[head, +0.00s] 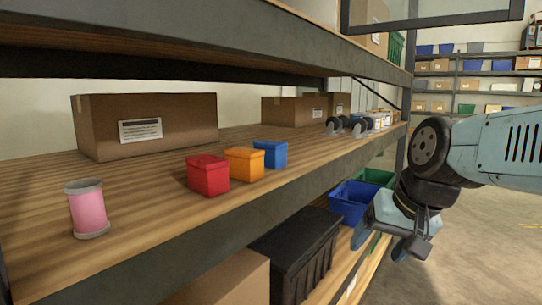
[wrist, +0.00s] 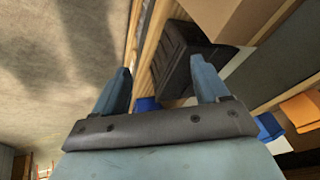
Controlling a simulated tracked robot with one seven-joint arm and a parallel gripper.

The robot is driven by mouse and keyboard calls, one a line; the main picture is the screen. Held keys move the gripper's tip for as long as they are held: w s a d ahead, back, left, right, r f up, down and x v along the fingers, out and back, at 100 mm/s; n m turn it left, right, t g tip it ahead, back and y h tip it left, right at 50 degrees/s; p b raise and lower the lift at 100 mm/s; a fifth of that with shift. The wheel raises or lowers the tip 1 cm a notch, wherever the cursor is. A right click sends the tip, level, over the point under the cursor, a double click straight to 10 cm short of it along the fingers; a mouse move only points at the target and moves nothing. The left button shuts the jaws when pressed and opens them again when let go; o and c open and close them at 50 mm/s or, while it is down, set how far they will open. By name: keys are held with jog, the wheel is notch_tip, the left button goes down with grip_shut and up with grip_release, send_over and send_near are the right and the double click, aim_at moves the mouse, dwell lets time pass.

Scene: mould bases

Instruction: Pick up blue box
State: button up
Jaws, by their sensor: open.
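The blue box (head: 271,153) is a small lidded box standing upright on the wooden shelf in the head view, behind an orange box (head: 244,163) and a red box (head: 208,175) in a row. In the wrist view a blue shape (wrist: 268,127) beside an orange one (wrist: 303,110) at the right edge looks like the same pair, partly cut off. My gripper (head: 407,250) is open and empty, to the right of the shelf's front edge and lower than the blue box. Its two spread fingers show in the wrist view (wrist: 160,65), with nothing between them.
A pink spool (head: 88,209) stands at the shelf's front left. Cardboard boxes (head: 150,125) stand at the back. A metal upright (head: 403,130) and upper shelf (head: 200,35) bound the space.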

jog(key=o, duration=0.3)
jog(key=w+a+r+m+y, duration=0.1)
jog(key=w+a+m+y, duration=0.3)
jog(key=a+m, duration=0.1)
jog(key=shift+w+a+r+g, duration=0.25)
jog(key=shift+w+a+g, duration=0.15)
jog(key=shift+a, duration=0.2)
jog(key=m+t+y, duration=0.7)
jog(key=m+y, duration=0.1)
jog(key=m, duration=1.1)
send_near(284, 147)
jog(key=x, duration=0.9)
jog(key=shift+s+a+x, duration=0.1)
jog(key=shift+s+x, duration=0.05)
jog(key=shift+x, duration=1.25)
jog(key=shift+s+a+x, duration=0.15)
jog(key=shift+x, duration=1.2)
